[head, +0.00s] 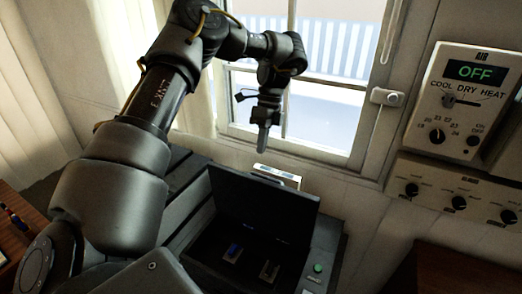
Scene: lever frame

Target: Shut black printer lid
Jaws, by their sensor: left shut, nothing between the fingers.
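The black printer (323,262) stands low in the middle of the head view, below the window. Its black lid (262,204) is raised at the back, and the dark inside of the printer shows in front of it. My left gripper (262,146) is shut and empty. It points down in front of the window and appears above the lid, apart from it. My left arm hides the printer's left part. My right gripper is not in view.
A small white device (277,175) shows behind the lid. A window (335,80) fills the back. A white air control panel (470,100) and a knob panel (458,200) are on the right wall. A wooden surface (445,272) lies at lower right.

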